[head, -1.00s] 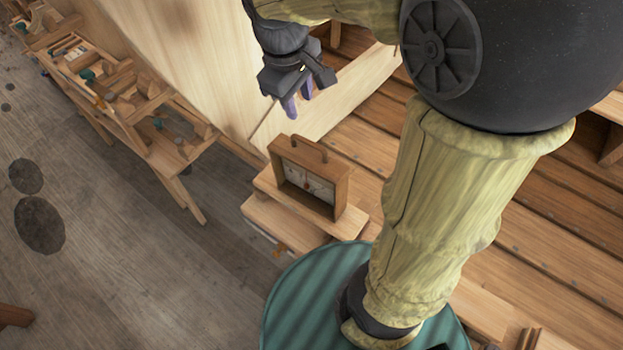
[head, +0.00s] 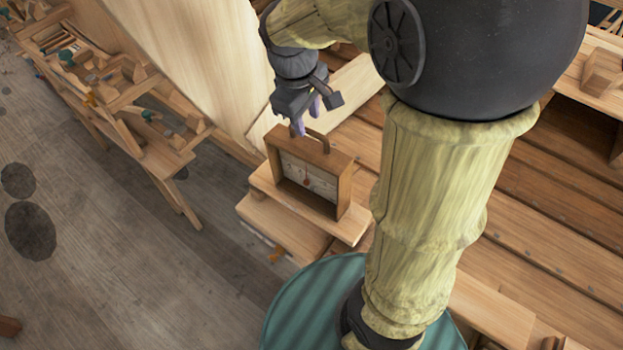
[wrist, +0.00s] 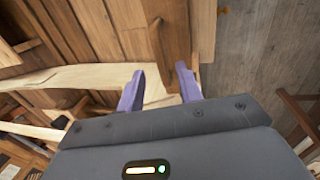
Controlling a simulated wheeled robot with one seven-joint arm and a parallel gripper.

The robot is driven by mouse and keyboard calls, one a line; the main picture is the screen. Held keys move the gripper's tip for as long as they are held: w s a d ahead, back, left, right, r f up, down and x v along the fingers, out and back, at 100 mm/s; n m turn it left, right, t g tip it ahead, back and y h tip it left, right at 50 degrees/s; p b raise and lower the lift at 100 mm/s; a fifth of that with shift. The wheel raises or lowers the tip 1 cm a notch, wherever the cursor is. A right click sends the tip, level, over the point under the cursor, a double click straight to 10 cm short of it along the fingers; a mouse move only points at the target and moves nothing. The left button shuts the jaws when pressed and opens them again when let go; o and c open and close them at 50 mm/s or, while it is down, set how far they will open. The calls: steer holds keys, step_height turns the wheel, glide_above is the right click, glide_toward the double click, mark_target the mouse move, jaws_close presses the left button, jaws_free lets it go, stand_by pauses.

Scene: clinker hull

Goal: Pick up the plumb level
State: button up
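The plumb level (head: 342,190) is an upright wooden box frame with a handle on top and a pale dial with a red mark inside. It stands on a light wooden block in the head view. My gripper (head: 307,116) is just above and behind its top, close to the handle. In the wrist view my gripper (wrist: 160,78) has its two purple fingers apart with nothing held between them. A brown wooden piece, apparently the level's top (wrist: 172,35), shows beyond the fingertips. I cannot tell whether a finger touches the handle.
The level's wooden block (head: 342,229) stands beside the pale hull planking (head: 190,60). A workbench with tools (head: 120,100) is at the left. The grey floor at left is mostly open.

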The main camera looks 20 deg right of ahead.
mark_target(308, 130)
steer(key=f+b, duration=0.4)
steer(key=f, duration=0.1)
steer(key=shift+w+d+f+b, duration=0.1)
steer(key=shift+w+d+b, duration=0.1)
steer(key=shift+d+b, duration=0.15)
stand_by(0.6)
jaws_close()
stand_by(1.2)
